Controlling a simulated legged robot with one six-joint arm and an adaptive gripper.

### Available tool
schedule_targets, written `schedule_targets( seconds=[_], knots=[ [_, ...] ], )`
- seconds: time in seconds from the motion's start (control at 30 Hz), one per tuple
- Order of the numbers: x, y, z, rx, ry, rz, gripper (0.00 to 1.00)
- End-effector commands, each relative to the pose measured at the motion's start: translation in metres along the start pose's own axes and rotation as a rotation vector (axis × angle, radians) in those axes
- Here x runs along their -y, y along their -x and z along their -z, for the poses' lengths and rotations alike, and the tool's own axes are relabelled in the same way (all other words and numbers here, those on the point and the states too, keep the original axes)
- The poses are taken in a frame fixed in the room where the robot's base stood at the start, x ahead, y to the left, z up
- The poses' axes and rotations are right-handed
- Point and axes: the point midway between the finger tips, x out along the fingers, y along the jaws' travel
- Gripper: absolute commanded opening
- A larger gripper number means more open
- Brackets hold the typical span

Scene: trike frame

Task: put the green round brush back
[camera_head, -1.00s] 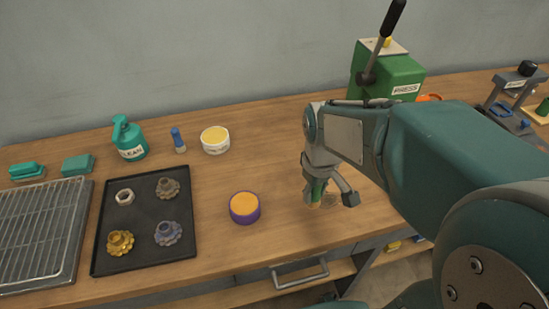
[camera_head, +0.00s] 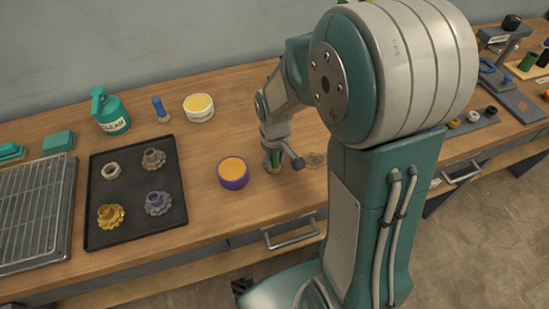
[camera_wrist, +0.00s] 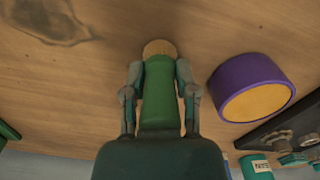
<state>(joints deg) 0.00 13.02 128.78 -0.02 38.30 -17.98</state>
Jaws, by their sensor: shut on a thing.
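The green round brush (camera_head: 274,158) is held in my gripper (camera_head: 277,150) low over the wooden bench, right of a purple round pot with an orange top (camera_head: 233,176). In the wrist view the green handle (camera_wrist: 160,95) lies between the two fingers of my gripper (camera_wrist: 160,75). Its round tan end (camera_wrist: 159,47) shows beyond the fingertips. The wrist view shows the purple pot (camera_wrist: 240,77) to the right of the brush, apart from it. I cannot tell whether the brush touches the bench.
A black tray (camera_head: 133,231) with gears and a nut lies left of the pot. A teal CLEAN bottle (camera_head: 110,115), a small blue-capped item (camera_head: 160,108) and a white tub (camera_head: 199,113) stand behind. A wire rack (camera_head: 30,215) is far left. A dark stain (camera_head: 315,160) marks the bench.

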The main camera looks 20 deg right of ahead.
Motion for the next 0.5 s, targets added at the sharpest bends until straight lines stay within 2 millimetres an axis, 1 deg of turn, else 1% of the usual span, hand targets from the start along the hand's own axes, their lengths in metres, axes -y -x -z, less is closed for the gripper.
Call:
schedule_targets(
  seconds=[0.2,0.23,0.27,0.3,0.5],
  knots=[
    [-0.0001,-0.0011,0.0000,0.000,0.000,0.000,0.00],
    [-0.0001,-0.0015,0.0000,-0.001,0.000,0.000,0.42],
    [-0.0002,-0.0012,0.0001,-0.001,0.000,0.000,0.56],
    [-0.0001,-0.0012,0.0001,-0.001,0.000,0.000,0.72],
    [-0.0001,-0.0011,0.0000,0.000,0.000,0.000,0.72]
  ],
)
